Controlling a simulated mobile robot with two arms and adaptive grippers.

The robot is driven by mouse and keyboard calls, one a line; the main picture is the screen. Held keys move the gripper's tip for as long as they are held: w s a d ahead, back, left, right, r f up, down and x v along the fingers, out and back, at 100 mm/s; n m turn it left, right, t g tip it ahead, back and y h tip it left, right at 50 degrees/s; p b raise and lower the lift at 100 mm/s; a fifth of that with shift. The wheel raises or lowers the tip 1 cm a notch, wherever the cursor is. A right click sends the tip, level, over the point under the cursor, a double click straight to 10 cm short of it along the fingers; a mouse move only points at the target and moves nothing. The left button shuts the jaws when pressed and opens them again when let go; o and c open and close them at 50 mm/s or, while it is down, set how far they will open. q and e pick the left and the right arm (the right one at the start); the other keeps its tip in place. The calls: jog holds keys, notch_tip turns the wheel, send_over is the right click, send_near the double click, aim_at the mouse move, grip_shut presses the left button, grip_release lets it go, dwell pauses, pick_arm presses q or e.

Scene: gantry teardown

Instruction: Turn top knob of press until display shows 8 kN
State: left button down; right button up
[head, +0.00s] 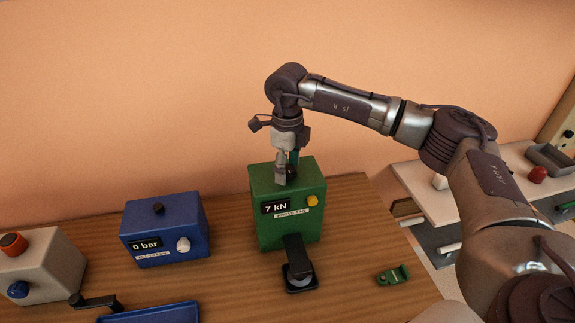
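The press is a green box (286,228) standing on the wooden table. Its display (276,207) reads 7 kN. A yellow knob (312,201) is on its front face, and a black crank-like part (297,266) is at its front foot. My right gripper (287,176) points down at the top of the press. Its fingers are around or against the top knob, which is mostly hidden by them. I cannot tell how firmly the fingers close on it. My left gripper is not in view.
A blue box (165,232) reading 0 bar and a grey box (40,265) with an orange knob stand to the left. A blue tray (150,313) lies at the front. A small green part (393,275) lies right of the press. A white bench (430,180) is beyond.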

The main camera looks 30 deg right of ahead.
aim_at(287, 168)
jog(key=c, duration=1.1)
jog(key=shift+o, duration=0.2)
jog(key=shift+f+b, duration=0.15)
jog(key=shift+b, duration=0.3)
jog(key=shift+m, duration=0.4)
jog(key=shift+r, duration=0.2)
jog(key=o, duration=1.1)
jog(key=shift+o, duration=0.2)
jog(key=shift+r, duration=0.2)
notch_tip(287, 168, up, 12)
jog(key=shift+f, duration=0.2)
